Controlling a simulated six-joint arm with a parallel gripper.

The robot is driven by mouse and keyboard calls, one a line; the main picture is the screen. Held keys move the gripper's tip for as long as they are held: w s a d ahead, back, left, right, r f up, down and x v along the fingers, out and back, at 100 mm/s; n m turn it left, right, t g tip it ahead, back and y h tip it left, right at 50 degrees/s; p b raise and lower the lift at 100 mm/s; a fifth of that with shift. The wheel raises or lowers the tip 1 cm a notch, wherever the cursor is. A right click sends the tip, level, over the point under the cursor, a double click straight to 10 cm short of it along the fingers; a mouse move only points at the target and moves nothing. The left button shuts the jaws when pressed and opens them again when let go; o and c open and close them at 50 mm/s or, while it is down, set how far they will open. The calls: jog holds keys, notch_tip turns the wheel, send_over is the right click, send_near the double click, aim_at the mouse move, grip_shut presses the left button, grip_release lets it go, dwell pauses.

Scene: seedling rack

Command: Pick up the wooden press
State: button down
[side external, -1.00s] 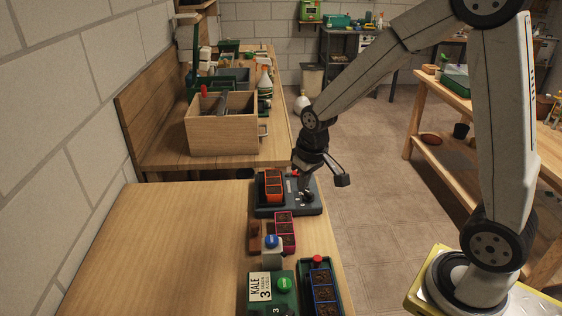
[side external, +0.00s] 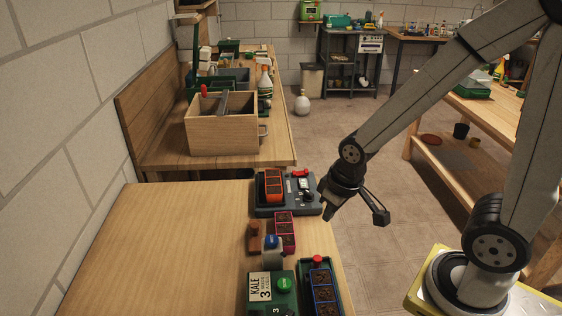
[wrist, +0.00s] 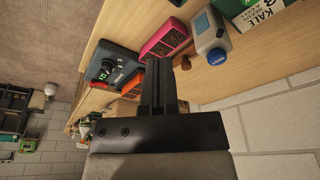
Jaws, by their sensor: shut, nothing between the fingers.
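The wooden press (side external: 255,239) looks like a small brown wooden piece. In the side view it stands on the bench, left of the pink seedling tray (side external: 284,231) and behind the blue-capped bottle (side external: 271,251). In the wrist view a small brown wooden part (wrist: 186,62), likely the press, shows just right of my fingertips. My gripper (side external: 328,212) is shut and empty. It hangs over the bench's right edge, behind and to the right of the press, apart from it. In the wrist view my shut fingers (wrist: 158,68) hide part of the bench.
A dark device (side external: 302,208) bearing an orange tray (side external: 273,186) stands just left of my gripper. A green KALE box (side external: 283,307) and a green tray with blue pots (side external: 303,275) are at the front. The bench's left half is clear. A wooden crate (side external: 221,137) stands behind.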

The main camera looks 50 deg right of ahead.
jog(key=shift+c, duration=1.5)
grip_release()
jog(key=m+g, duration=0.2)
jog(key=m, duration=1.5)
send_over(253, 225)
jog(key=s, duration=0.1)
notch_tip(253, 225, down, 5)
jog(key=shift+d, duration=0.1)
jog(key=shift+w+a+f+m+g, duration=0.2)
jog(key=shift+w+f+m+g, duration=0.1)
jog(key=shift+w+m, duration=0.2)
jog(key=shift+f, duration=1.3)
